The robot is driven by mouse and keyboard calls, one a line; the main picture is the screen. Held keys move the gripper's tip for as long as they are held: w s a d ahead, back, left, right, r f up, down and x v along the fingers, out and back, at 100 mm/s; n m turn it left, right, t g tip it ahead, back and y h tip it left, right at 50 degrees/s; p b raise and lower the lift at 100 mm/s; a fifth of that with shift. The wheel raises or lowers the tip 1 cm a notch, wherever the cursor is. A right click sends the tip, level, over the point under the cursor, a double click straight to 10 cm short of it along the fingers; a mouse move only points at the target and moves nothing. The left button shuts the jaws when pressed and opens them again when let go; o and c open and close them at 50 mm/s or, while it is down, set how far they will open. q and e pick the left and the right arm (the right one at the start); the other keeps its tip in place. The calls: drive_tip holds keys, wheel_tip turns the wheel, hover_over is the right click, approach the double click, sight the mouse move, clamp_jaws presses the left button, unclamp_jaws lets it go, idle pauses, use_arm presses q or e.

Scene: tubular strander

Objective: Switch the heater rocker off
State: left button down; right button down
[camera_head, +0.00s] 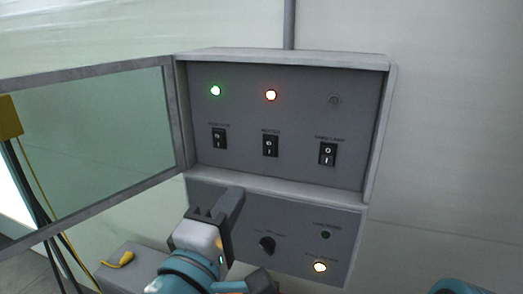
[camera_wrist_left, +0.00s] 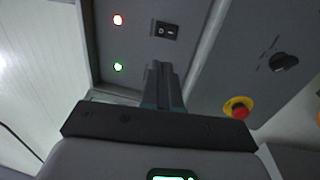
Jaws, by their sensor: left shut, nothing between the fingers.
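The heater rocker (camera_head: 270,146) is the middle of three black rockers in the open grey box, its small label hard to read. The red lamp (camera_head: 270,95) above it is lit. In the left wrist view a rocker (camera_wrist_left: 165,30) beside the red lamp (camera_wrist_left: 118,20) appears to be the same one. My left gripper (camera_head: 234,194) is shut and empty, below and left of the heater rocker, in front of the lower panel. In the left wrist view its closed fingers (camera_wrist_left: 158,72) point up toward the panel, apart from that rocker, and hide the area beside the green lamp.
A left rocker (camera_head: 219,139) and a right rocker (camera_head: 327,154) flank it. The glass door (camera_head: 180,130) stands open at left. The lower panel has a black knob (camera_head: 267,244) and a lit lamp (camera_head: 320,267). A red emergency button (camera_wrist_left: 240,108) shows in the wrist view.

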sight(267, 142)
use_arm(q)
drive_tip(key=p+x, duration=0.5)
drive_tip(key=x, duration=0.8)
drive_tip(key=shift+r+p, duration=0.15)
drive_tip(key=shift+p, duration=0.15)
drive_tip(key=shift+w+d, duration=0.2)
drive_tip(key=shift+w, duration=0.3)
drive_tip(key=shift+w+f+b, duration=0.15)
drive_tip(key=shift+f+b, duration=0.05)
drive_tip(key=shift+b, duration=0.15)
drive_tip(key=shift+r, duration=0.3)
